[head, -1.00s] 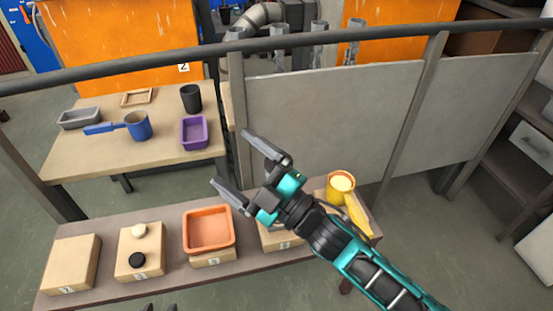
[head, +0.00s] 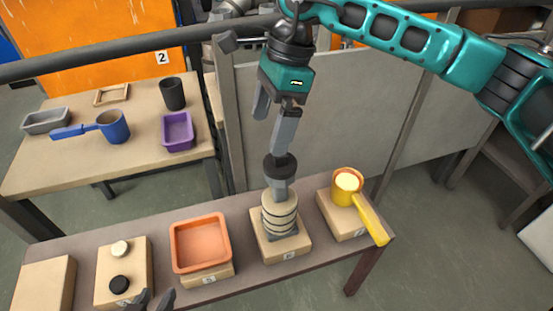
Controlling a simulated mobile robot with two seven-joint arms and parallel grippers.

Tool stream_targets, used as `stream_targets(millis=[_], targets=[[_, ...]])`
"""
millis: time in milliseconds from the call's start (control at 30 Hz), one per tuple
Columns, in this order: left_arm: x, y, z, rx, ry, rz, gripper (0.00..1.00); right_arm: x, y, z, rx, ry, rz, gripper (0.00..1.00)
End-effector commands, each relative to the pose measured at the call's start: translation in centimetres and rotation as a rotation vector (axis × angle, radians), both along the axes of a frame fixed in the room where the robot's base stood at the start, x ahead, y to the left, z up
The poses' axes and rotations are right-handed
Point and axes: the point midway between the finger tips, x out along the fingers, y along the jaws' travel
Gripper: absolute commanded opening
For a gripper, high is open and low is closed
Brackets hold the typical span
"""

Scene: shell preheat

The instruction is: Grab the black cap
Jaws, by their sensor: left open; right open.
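A small round black cap (head: 119,284) lies on a wooden block at the lower left, just in front of a cream cap (head: 120,248). My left gripper (head: 152,299) shows only its fingertips at the bottom edge, open, to the right of the black cap and apart from it in the picture. My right gripper (head: 272,128) is open and points down above a stack of pale, banded discs (head: 279,212). A dark round knob (head: 279,167) tops this stack on a grey neck. One right fingertip overlaps the knob; I cannot tell whether they touch.
An orange tray (head: 201,243) and a yellow ladle-like cup (head: 347,186) stand on blocks on the front bench. The rear table holds a blue pan (head: 112,126), purple tray (head: 178,130), black cup (head: 172,93) and grey tray (head: 46,121). A grey panel (head: 330,110) stands behind the bench.

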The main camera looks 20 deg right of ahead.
Motion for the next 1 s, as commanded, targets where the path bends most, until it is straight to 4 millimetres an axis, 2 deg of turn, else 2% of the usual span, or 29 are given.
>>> stream_targets(millis=[33, 100, 200, 267, 500, 833, 1000], targets=[[0.1, -0.1, -0.1, -0.001, -0.003, -0.002, 0.43, 0.7, -1.4, 0.5, -0.059, -0.032, 0.0, 1.0], [0.2, -0.2, 0.0, -0.003, -0.007, -0.004, 0.43, 1.2, -2.8, 1.0, -0.116, -0.056, -0.003, 1.0], [0.4, -0.2, 0.1, -0.003, -0.01, -0.004, 0.43, 1.5, -3.6, 1.0, -0.155, -0.07, -0.003, 1.0], [0.4, -0.2, 0.0, -0.004, -0.009, -0.004, 0.43, 1.5, -3.7, 0.3, -0.16, -0.07, -0.002, 1.0], [0.3, -0.2, -0.4, -0.004, -0.005, -0.004, 0.43, 1.5, -3.1, -4.2, -0.157, -0.069, -0.002, 1.0], [0.3, -0.3, -0.5, -0.006, -0.005, -0.004, 0.43, 1.6, -2.7, -7.3, -0.154, -0.069, -0.003, 1.0], [0.1, -0.3, -0.7, -0.007, 0.0, -0.005, 0.43, 1.7, -2.7, -9.9, -0.155, -0.068, -0.003, 1.0]])
